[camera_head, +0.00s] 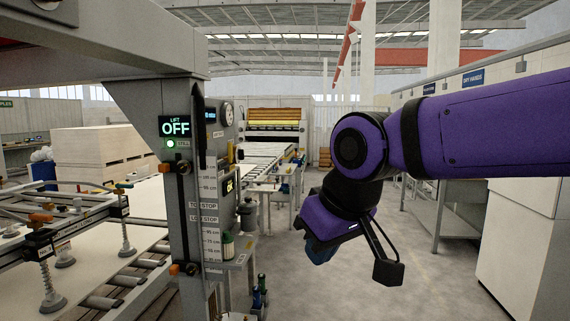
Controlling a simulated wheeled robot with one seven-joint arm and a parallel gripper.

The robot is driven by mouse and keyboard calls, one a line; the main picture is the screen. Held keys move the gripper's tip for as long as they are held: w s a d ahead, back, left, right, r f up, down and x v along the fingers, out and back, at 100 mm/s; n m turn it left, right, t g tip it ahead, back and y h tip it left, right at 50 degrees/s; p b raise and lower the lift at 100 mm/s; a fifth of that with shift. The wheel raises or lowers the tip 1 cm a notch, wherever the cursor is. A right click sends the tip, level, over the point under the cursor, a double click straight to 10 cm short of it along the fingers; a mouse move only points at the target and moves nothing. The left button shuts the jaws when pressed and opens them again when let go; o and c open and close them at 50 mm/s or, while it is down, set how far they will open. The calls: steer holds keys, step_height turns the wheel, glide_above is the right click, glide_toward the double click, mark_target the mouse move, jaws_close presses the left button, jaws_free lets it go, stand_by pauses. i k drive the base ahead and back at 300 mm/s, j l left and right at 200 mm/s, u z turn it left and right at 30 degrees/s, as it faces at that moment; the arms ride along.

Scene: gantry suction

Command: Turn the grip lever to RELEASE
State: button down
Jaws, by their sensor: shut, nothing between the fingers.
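The grey gantry column (183,215) stands left of centre. No RELEASE marking is readable. A round gauge (227,114) and a small blue-lit display (211,115) are on the column's right side. My gripper (322,250) hangs below my purple wrist, right of the column and apart from it. It is shut and empty; its fingertips are mostly hidden by the wrist.
Suction cups (127,245) hang from a frame over a pale board at left. Stacked boards (97,150) stand behind. A small shelf (240,262) with bottles juts from the column. A roller conveyor (262,160) runs behind. Grey cabinets (520,235) line the right; the floor between is clear.

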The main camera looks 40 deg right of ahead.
mark_target(222, 164)
steer(key=z, duration=0.4)
steer(key=i+l, duration=0.15)
steer(key=i, duration=0.3)
steer(key=i+l+u, duration=0.1)
steer(key=i, duration=0.35)
